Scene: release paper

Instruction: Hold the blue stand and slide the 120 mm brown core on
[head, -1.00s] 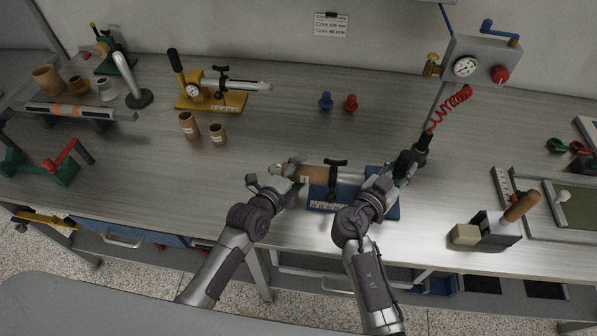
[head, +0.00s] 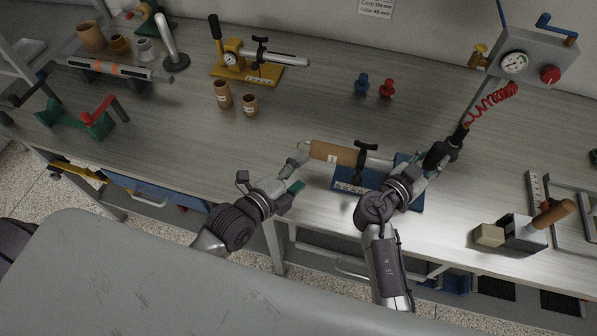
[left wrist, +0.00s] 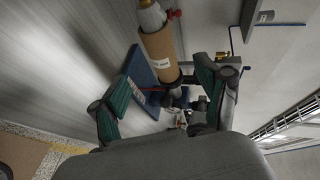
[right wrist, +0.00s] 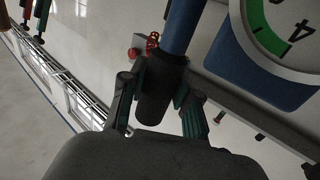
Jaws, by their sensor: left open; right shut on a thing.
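The brown core (head: 335,153) sits around the shaft of the blue stand (head: 350,185), left of its black clamp (head: 366,149); the shaft's pale tip sticks out of it. In the left wrist view the labelled core (left wrist: 161,55) shows on the shaft, apart from the pads. My left gripper (head: 298,176) is open and empty, just below and left of the core. My right gripper (head: 430,170) is shut on the stand's black grip (right wrist: 163,92), at the end of a blue post, beside the dial (right wrist: 285,25). My right arm hides part of the stand.
Two shorter brown cores (head: 222,95) stand behind. A yellow stand (head: 262,78), blue and red plugs (head: 361,85) and a green stand (head: 85,122) are on the table. A coiled red hose (head: 492,103) hangs at right, near a block with a wooden handle (head: 520,232).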

